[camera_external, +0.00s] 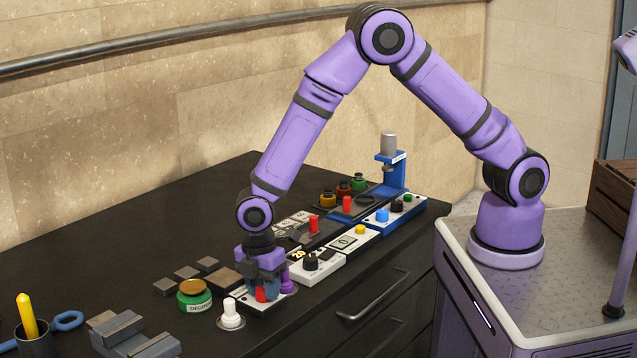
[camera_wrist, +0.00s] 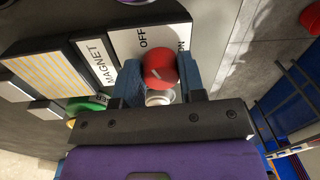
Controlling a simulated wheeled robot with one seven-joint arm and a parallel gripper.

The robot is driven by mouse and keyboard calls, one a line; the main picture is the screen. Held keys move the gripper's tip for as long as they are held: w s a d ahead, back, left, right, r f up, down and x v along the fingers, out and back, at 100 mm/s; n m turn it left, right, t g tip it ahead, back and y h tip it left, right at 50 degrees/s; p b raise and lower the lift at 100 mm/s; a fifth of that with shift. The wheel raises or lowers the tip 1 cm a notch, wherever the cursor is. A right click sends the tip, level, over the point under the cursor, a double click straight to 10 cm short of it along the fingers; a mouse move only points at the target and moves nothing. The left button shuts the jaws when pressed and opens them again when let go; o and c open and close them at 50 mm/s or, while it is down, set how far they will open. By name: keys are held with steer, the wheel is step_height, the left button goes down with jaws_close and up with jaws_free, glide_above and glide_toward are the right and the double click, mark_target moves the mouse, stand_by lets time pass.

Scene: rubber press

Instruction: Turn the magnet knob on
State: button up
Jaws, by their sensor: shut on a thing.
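The red magnet knob (camera_wrist: 160,68) sits between the two blue fingers of my gripper (camera_wrist: 161,78) in the wrist view. Its white pointer line shows on top, and the panel beside it (camera_wrist: 152,42) carries the words OFF and ON, with a MAGNET label (camera_wrist: 95,62) to the left. In the external view my gripper (camera_external: 262,288) points down at the white panel, with the red knob (camera_external: 261,295) partly hidden between the fingers. My gripper is shut on the knob.
A white bulb-like piece (camera_external: 231,315) and a green-and-gold jar (camera_external: 194,294) stand close to the left. A small purple piece (camera_external: 287,282) is close on the right. A panel with a black dial (camera_external: 311,262) lies behind. The bench's front edge is near.

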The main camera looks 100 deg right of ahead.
steer(key=m, duration=0.8)
steer(key=shift+s+m, duration=0.1)
steer(key=shift+m, duration=0.2)
steer(key=m, duration=0.4)
steer(key=shift+a+m+t, duration=0.1)
steer(key=shift+m+t, duration=0.2)
steer(key=shift+m, duration=1.6)
steer(key=o, duration=0.9)
